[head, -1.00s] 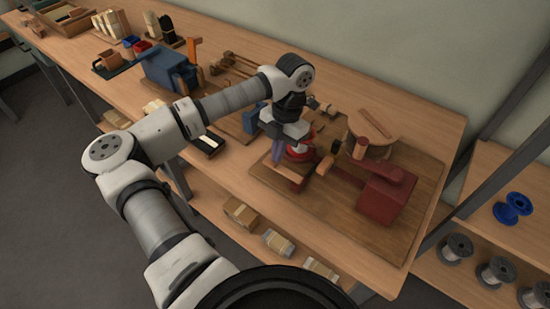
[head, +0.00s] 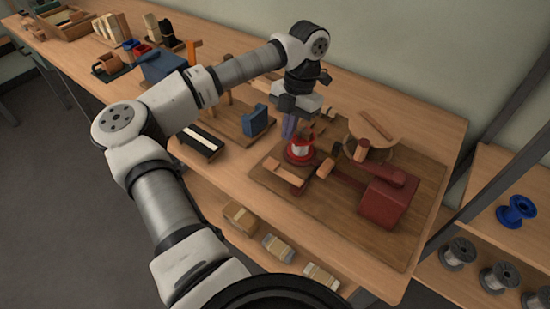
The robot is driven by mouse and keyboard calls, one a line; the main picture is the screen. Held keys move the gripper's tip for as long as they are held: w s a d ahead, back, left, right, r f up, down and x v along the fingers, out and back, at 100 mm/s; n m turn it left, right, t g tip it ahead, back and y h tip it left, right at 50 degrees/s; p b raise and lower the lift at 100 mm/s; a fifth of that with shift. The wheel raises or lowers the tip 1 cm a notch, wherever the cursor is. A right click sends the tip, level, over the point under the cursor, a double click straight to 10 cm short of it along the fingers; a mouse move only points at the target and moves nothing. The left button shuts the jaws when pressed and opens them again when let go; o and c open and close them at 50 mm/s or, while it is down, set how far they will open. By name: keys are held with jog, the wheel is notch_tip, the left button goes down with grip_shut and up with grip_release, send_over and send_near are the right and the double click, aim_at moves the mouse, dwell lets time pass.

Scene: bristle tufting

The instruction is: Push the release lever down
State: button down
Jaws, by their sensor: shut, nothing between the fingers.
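The tufting machine's brown board (head: 405,245) lies at the right end of the bench. On it are a dark red block with an arm (head: 388,203), a red-and-white spool-like part (head: 300,150) and a wooden disc (head: 376,126). A flat tan bar (head: 285,173) lies at the board's left front, and a short tan paddle (head: 326,167) stands beside the red-and-white part. I cannot tell for sure which of these tan pieces is the release lever. My gripper (head: 288,136) points down behind the red-and-white part, its purplish fingers shut and empty. It appears apart from the tan bar.
A black-and-white tray (head: 198,143) lies near the bench front. Spools (head: 516,211) are on the right shelf.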

jog(key=b+v, duration=0.1)
jog(key=v, duration=0.8)
jog(key=shift+r, duration=0.3)
